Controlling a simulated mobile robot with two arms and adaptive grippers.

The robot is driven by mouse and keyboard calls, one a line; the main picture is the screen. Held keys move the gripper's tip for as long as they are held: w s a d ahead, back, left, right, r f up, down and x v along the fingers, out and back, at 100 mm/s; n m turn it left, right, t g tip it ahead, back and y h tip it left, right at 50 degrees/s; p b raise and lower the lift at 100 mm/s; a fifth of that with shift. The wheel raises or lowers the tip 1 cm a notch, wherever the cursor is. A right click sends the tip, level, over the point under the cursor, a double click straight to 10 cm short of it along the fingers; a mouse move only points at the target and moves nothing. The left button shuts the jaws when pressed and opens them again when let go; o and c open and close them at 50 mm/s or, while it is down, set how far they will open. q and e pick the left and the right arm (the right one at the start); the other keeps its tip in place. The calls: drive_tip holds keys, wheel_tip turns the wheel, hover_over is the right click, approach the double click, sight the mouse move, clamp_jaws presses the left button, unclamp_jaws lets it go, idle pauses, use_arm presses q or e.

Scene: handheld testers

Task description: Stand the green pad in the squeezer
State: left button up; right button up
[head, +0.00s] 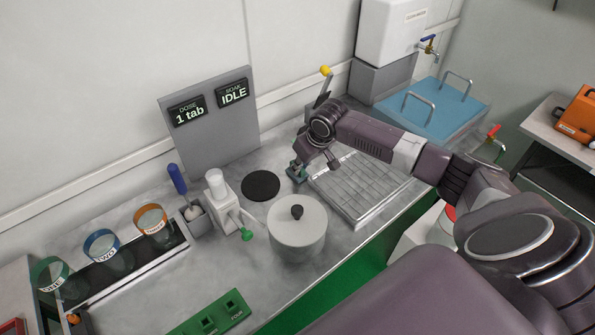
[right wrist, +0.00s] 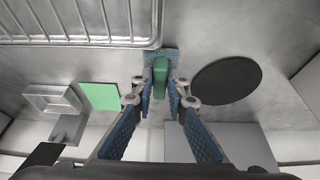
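A grey open-topped box (right wrist: 52,101), probably the squeezer, shows at left in the right wrist view, apart from the gripper. A lever with a yellow knob (head: 325,71) rises behind my right arm, which hides its base. My left gripper is out of view.
A flat green square (right wrist: 100,96) lies between the box and gripper. The drain rack (head: 365,186) and black disc (head: 260,186) flank the gripper.

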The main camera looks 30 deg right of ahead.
clamp_jaws()
